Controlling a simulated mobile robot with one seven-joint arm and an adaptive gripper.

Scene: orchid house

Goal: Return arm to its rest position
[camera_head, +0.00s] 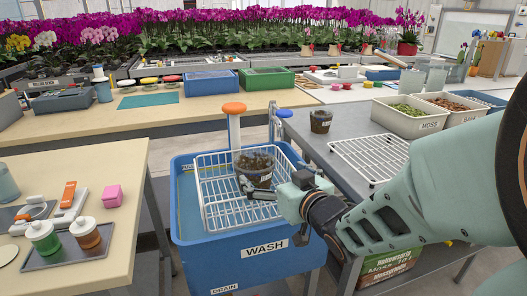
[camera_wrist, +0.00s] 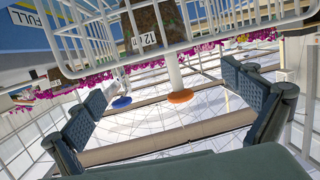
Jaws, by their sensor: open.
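My gripper (camera_head: 262,191) is at the end of my arm, which reaches in from the right over the blue wash tub. In the wrist view, its two dark fingers (camera_wrist: 163,86) stand wide apart with nothing between them. A clear pot (camera_head: 253,165) of dark bark stands in the white wire basket (camera_head: 212,217) on the tub, just beyond the fingers in the head view. In the wrist view, the pot (camera_wrist: 158,20) shows behind the basket wires with a label "12". The fingers do not appear to hold it.
The blue tub (camera_head: 262,270) is marked WASH and DRAIN. An orange-capped post (camera_head: 233,109) rises behind the basket. A grey bench at right holds another pot (camera_head: 320,121), a wire rack (camera_head: 370,158) and a MOSS bin (camera_head: 410,124). A wooden table with bottles (camera_head: 43,239) is at left.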

